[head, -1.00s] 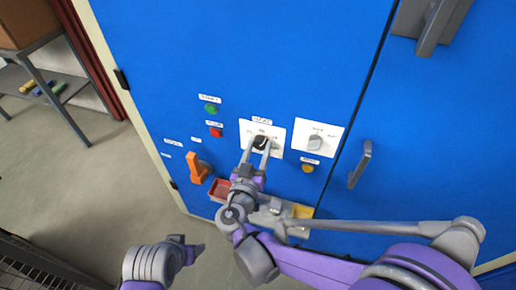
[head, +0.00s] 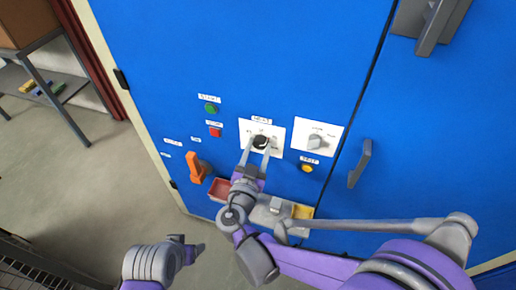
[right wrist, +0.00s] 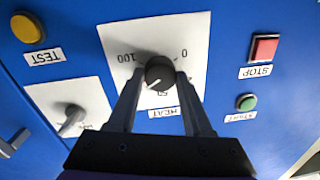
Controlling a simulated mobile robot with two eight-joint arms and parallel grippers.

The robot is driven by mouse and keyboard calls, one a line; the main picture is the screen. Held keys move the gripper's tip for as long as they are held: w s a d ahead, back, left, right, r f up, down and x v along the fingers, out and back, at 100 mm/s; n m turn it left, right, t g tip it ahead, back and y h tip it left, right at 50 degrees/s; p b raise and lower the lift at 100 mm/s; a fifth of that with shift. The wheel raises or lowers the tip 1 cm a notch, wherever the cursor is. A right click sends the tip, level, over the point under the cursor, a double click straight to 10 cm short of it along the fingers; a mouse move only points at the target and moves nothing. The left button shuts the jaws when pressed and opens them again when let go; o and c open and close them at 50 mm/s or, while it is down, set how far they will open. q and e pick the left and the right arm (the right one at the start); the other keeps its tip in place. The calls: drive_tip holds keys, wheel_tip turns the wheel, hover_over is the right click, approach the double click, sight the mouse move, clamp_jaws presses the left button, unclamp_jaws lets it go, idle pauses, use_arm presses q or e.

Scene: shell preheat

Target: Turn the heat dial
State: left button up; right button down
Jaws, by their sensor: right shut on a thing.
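The heat dial (head: 261,141) is a round black knob on a white plate (head: 276,128) on the blue cabinet. In the right wrist view the dial (right wrist: 159,73) has a white mark pointing to the lower left, between the upside-down 50 and the 100. The label HEAT is beneath it there. My right gripper (head: 257,145) is shut on the dial, one finger on each side. My left gripper (head: 196,247) is low in the head view, away from the cabinet; its finger opening cannot be made out.
A grey selector knob (head: 315,142) is right of the dial. Green (head: 211,108) and red (head: 215,132) buttons are left, a yellow button (head: 307,168) lower right. An orange handle (head: 195,168) and small red tray (head: 220,188) are lower left. A door handle (head: 361,163) sticks out at right.

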drive_tip(key=shift+c, duration=1.6)
unclamp_jaws()
drive_tip(key=v, duration=1)
drive_tip(key=shift+s, duration=0.35)
